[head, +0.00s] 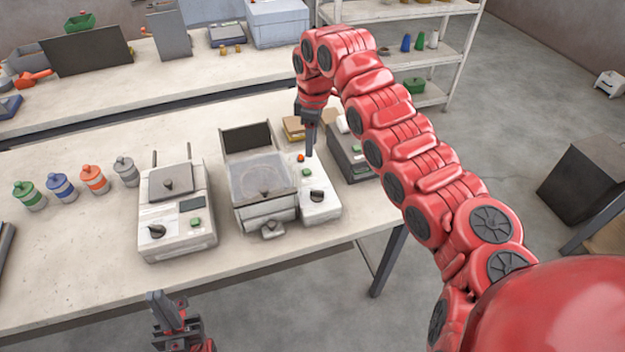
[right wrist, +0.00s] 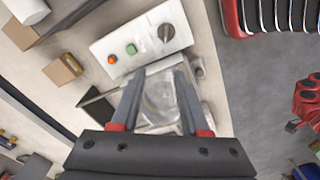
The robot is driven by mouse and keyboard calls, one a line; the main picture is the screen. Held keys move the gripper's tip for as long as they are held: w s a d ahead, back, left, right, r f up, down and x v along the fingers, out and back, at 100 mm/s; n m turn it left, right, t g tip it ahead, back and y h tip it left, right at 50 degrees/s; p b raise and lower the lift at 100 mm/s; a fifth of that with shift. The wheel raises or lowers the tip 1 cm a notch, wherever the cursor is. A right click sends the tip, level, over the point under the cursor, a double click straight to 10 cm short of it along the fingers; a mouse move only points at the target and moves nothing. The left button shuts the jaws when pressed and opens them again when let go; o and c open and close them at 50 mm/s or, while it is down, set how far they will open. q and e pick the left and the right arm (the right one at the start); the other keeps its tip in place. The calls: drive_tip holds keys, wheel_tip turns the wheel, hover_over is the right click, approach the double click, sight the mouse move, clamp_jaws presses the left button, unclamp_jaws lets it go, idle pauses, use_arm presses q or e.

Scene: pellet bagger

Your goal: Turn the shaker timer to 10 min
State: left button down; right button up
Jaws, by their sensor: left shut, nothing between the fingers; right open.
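Two machines on the bench have dark knobs; I cannot tell by label which is the shaker. The left machine (head: 178,246), with two upright rods and a clamp plate, has a front knob (head: 157,231). The middle machine has a clear-lidded chamber (head: 262,178) and a white panel (head: 320,212) with its own knob (head: 317,196), which also shows in the right wrist view (right wrist: 166,32). Dial marks are too small to read. My right gripper (head: 309,153) is open and empty above the panel's far end, apart from the knob. My left gripper (head: 167,297) is shut and empty before the bench.
Several lidded jars (head: 94,180) stand left of the machines. A grey device (head: 350,155) stands right of the panel, with small brown boxes (head: 294,128) behind. Red (right wrist: 111,59) and green (right wrist: 131,49) buttons sit beside the panel knob. The bench front (head: 80,270) is clear.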

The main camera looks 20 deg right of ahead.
drive_tip(key=s, duration=0.1)
drive_tip(key=p, duration=0.6)
approach(315, 190)
drive_tip(key=f, duration=0.7)
drive_tip(key=shift+w+a+f, duration=0.1)
drive_tip(key=shift+a+f, duration=0.15)
drive_tip(key=shift+f, duration=0.05)
drive_tip(key=shift+d+f, duration=0.1)
drive_tip(key=shift+f, duration=0.6)
clamp_jaws()
